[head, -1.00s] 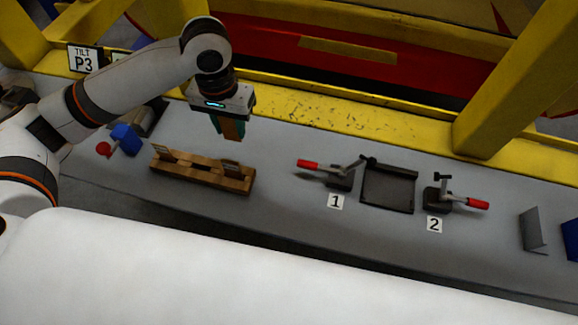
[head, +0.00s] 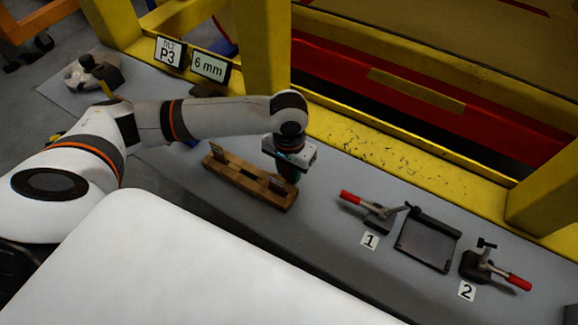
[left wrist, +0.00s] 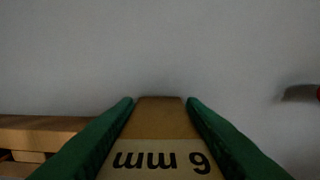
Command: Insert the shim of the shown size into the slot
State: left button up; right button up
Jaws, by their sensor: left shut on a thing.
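My left gripper (head: 288,178) is shut on a brown shim (left wrist: 160,118), which sits between its green fingers. The shim's label reads "6 mm", upside down in the left wrist view. In the head view the gripper is by the right end of the wooden rack (head: 240,184), and the shim is mostly hidden there. Two other pieces stand in the rack. A sign (head: 209,67) reads "6 mm". A dark flat fixture (head: 426,244) lies between two clamps; I cannot make out a slot. My right gripper is not in view.
Clamp 1 (head: 376,217), with a red handle, stands left of the fixture, and clamp 2 (head: 480,265) stands right of it. Yellow posts and a ledge (head: 400,150) rise behind the grey table. The table between rack and clamp 1 is clear.

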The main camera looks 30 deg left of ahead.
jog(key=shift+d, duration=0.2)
pick_arm(q)
jog(key=o, duration=1.2)
jog(key=shift+f, duration=0.1)
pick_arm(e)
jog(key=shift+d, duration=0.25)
